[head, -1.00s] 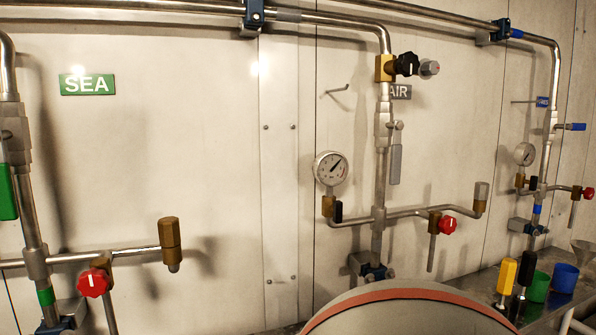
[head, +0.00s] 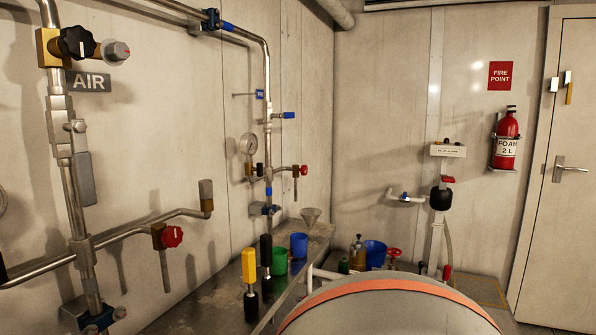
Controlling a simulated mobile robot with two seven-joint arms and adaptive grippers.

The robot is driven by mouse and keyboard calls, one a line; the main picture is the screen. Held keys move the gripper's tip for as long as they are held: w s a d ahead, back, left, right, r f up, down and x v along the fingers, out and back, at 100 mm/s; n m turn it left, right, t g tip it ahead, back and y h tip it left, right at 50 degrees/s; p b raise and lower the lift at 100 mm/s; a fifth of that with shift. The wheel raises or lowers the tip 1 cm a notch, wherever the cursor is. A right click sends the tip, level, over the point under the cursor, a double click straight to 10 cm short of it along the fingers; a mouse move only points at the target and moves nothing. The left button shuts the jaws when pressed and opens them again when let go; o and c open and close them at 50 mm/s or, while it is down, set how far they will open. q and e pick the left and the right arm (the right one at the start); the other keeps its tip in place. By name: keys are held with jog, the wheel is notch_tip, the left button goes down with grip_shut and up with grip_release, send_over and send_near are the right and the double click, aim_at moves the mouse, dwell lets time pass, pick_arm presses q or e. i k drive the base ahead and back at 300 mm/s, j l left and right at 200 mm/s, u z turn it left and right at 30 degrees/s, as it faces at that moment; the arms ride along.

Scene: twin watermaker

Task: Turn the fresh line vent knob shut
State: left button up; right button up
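The line with a small blue label (head: 260,94) stands on the left wall near the corner; its lettering is too small to read. It has a blue-handled valve (head: 288,115), a gauge (head: 247,144) and a small red knob (head: 303,170) on a side branch. I cannot tell whether this knob is open or shut. A nearer line marked AIR (head: 90,82) has its own red knob (head: 172,237) and a black knob (head: 77,42). Neither of my grippers is in view.
A large rounded tank-like body (head: 390,315) fills the front. A fire extinguisher (head: 507,140) and door (head: 560,200) are right.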

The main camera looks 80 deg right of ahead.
aim_at(304, 169)
jog(key=z, duration=2.5)
